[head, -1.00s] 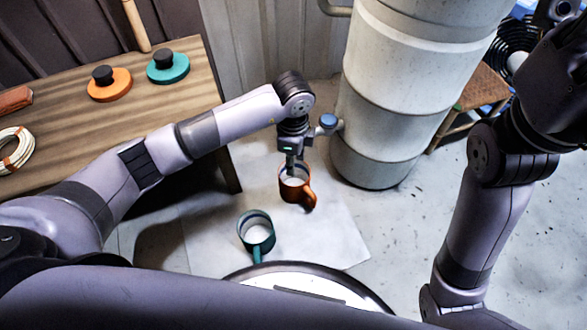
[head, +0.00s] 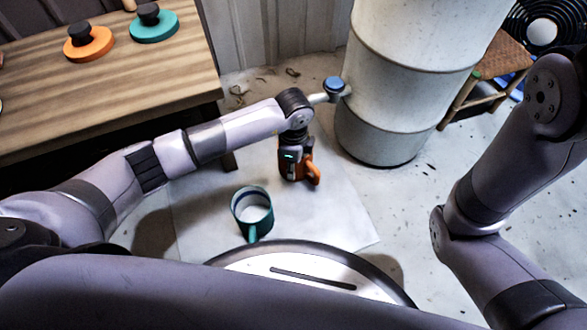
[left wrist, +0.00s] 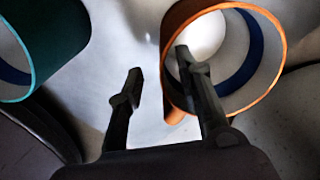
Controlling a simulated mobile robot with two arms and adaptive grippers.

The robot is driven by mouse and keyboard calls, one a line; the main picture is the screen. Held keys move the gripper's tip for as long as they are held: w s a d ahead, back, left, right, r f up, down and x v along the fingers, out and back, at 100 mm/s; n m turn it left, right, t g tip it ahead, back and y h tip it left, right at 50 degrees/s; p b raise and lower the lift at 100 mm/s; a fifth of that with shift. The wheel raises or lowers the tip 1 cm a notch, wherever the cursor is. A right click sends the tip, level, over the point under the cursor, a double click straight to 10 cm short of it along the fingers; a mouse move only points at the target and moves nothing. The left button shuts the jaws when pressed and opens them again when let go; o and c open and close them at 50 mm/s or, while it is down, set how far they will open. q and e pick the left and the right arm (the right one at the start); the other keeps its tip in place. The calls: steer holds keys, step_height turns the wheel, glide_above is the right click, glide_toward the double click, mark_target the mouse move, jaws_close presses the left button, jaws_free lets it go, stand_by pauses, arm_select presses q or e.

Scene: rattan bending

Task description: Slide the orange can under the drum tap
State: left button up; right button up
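A gap shows between the outer finger and the wall. The drum tap (head: 334,86), with a blue knob, sticks out from the left of the white drum (head: 395,90), beyond the can. My right gripper is out of view.
A teal can (head: 264,222) stands left of and nearer than the orange can; it also shows in the left wrist view (left wrist: 62,40). A wooden table (head: 150,85) is at the left. A stool (head: 490,70) stands right of the drum. White sheet (head: 335,215) lies bare around the cans.

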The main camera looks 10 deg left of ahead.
arm_select(q)
steer(key=shift+f, duration=0.3)
jaws_close()
stand_by(0.3)
stand_by(0.4)
